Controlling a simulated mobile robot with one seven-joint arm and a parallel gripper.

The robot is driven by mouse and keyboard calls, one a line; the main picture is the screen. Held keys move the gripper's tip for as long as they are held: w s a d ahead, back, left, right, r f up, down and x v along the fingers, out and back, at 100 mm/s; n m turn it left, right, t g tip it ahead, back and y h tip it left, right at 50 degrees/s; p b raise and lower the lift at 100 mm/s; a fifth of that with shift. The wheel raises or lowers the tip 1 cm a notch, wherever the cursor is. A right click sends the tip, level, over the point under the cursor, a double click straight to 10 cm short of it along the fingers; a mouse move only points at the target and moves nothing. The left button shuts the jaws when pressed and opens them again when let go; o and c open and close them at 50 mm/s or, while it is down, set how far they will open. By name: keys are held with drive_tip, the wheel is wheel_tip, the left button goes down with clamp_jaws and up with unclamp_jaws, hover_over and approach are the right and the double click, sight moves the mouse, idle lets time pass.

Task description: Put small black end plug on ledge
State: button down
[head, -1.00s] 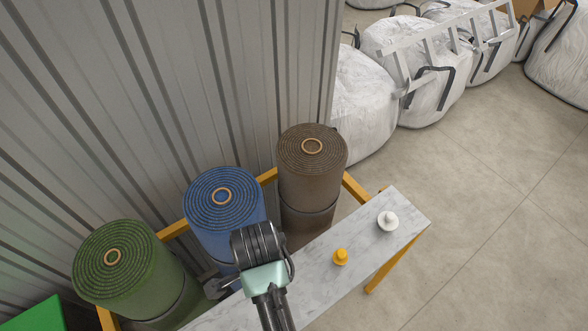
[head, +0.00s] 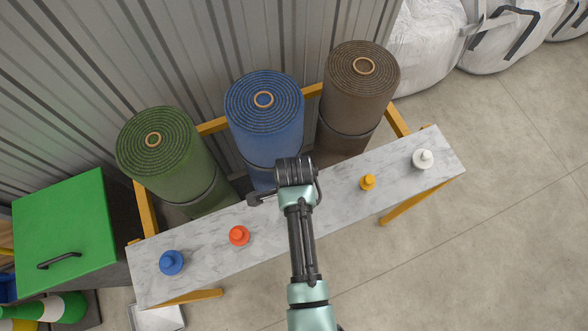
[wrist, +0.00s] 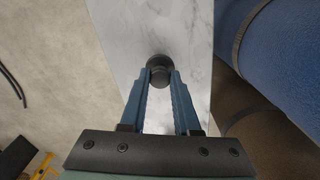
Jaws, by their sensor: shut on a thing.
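The black end plug (wrist: 160,72) is a small dark round piece between my fingertips in the wrist view. My gripper (wrist: 160,78) is shut on it, with its blue fingers on either side. The ledge (wrist: 180,30) is a pale marbled slab directly behind the plug in that view. I cannot tell whether the plug touches it.
On the ledge stand a blue plug (head: 171,263), an orange-red plug (head: 239,236), a yellow plug (head: 368,183) and a white plug (head: 423,159). Behind it stand green (head: 160,150), blue (head: 264,115) and brown (head: 358,90) turf rolls. A green box (head: 65,225) is at left.

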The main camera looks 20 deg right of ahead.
drive_tip(key=shift+f, duration=0.1)
drive_tip(key=c, duration=0.6)
unclamp_jaws()
drive_tip(key=shift+c, duration=0.2)
